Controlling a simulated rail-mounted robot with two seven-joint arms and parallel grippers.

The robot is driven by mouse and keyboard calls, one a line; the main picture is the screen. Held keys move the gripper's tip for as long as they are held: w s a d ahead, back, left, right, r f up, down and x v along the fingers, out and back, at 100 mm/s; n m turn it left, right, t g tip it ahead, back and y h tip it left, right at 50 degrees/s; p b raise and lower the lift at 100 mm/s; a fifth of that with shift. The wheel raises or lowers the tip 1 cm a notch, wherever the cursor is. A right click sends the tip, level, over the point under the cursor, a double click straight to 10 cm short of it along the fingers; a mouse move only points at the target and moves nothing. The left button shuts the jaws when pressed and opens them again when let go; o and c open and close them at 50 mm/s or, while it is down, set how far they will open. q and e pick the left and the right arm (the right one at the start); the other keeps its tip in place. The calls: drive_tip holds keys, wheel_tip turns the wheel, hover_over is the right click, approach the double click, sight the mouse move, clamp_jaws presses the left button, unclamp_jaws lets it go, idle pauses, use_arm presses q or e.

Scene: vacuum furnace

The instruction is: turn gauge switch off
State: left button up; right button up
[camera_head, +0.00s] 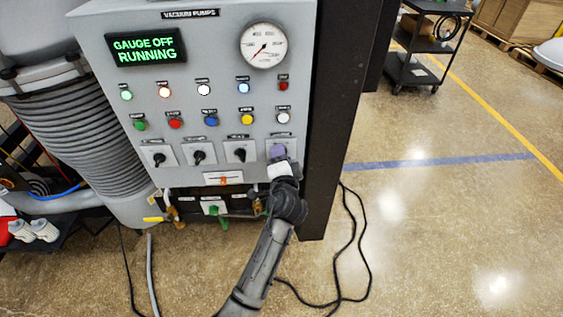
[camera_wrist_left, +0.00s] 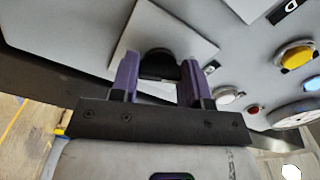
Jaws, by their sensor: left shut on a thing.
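The grey vacuum pump panel (camera_head: 215,105) carries a row of black rotary switches on pale square plates. The gauge switch appears to be the far right one; in the left wrist view its black knob (camera_wrist_left: 158,60) sits between my purple fingers. My left gripper (camera_head: 279,152) is at that switch in the head view and hides most of it. In the left wrist view the gripper (camera_wrist_left: 158,72) is shut on the knob. The display (camera_head: 147,47) reads "GAUGE OFF" and "RUNNING" in green. My right gripper is not in view.
Other rotary switches (camera_head: 199,157) stand left of my gripper, with lit and coloured buttons (camera_head: 211,121) and a dial gauge (camera_head: 263,46) above. Valves (camera_head: 215,209) sit below the panel. A black cable (camera_head: 352,245) lies on the open floor at right.

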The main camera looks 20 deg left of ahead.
use_arm(q)
drive_tip(key=shift+n+b, duration=0.45)
drive_tip(key=shift+n, duration=0.35)
drive_tip(key=o, duration=0.9)
